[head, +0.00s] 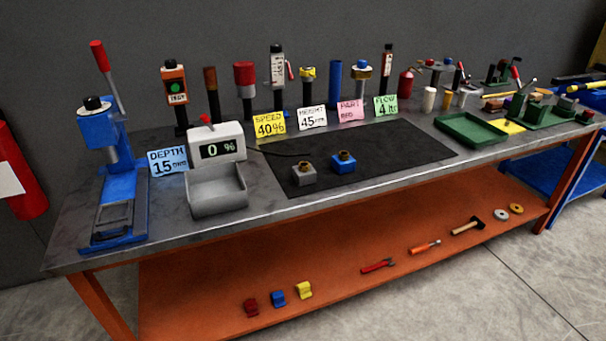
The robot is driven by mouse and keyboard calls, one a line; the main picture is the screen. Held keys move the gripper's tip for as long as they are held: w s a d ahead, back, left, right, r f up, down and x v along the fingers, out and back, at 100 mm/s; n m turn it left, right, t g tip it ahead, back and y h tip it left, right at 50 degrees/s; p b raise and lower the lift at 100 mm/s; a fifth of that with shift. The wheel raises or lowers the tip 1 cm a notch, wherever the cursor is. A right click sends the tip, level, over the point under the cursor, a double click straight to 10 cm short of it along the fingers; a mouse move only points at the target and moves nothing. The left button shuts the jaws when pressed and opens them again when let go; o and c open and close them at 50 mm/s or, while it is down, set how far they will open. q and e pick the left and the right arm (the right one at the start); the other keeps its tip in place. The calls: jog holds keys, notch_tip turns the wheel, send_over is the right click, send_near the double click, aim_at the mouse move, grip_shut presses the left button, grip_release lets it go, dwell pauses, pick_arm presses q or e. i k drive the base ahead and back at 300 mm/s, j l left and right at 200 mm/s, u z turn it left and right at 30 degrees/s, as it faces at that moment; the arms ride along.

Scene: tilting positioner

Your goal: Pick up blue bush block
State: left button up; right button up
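The blue bush block (343,163) is a small blue cube with a brass-coloured ring on top. It sits upright on the black mat (400,145) in the middle of the workbench. A similar grey block (303,175) with a brass-coloured ring stands just to its left, a small gap apart. Neither of my grippers shows in the head view, and nothing touches the blue block.
A grey tray with a 0 % display (217,150) and a blue press (112,170) stand at the left. Upright tools and label cards line the back. A green tray (470,130) lies right. The mat right of the blue block is clear.

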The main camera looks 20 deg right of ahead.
aim_at(342, 168)
jog(key=l+z, duration=0.2)
jog(key=l, duration=0.2)
jog(key=i+l+z, duration=0.25)
jog(key=l, duration=0.15)
jog(key=l+z, duration=0.2)
jog(key=l, duration=0.2)
jog(key=i+l+z, duration=0.25)
jog(key=k+l, duration=0.05)
jog(key=l, duration=0.1)
